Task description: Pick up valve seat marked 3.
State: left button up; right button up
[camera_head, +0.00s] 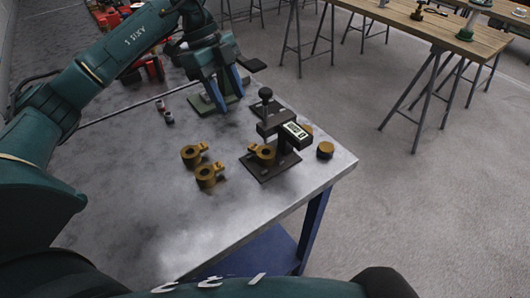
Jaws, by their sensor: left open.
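No number 3 is legible on any part, so I cannot tell which one is the valve seat marked 3. Two brass ring-shaped parts with side lugs (190,156) (206,176) lie on the grey metal table (130,215). A similar brass part (263,153) is at the black fixture (270,172). A round brass piece (325,150) lies near the table's right corner. Two small dark cylinders (160,105) (168,118) stand at the left. My left gripper (224,100) is open, fingers down, over a flat greenish plate (204,106). My right gripper is not in view.
Red equipment (150,70) stands beyond the table's far left edge. A wooden trestle table (450,35) stands at the upper right. The table's front left is clear.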

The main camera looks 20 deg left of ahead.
aim_at(252, 146)
pick_arm(q)
jog(key=x, duration=1.2)
jog(key=shift+d+f+p, duration=0.2)
jog(key=shift+f+p, duration=0.05)
jog(key=shift+p, duration=0.05)
grip_shut()
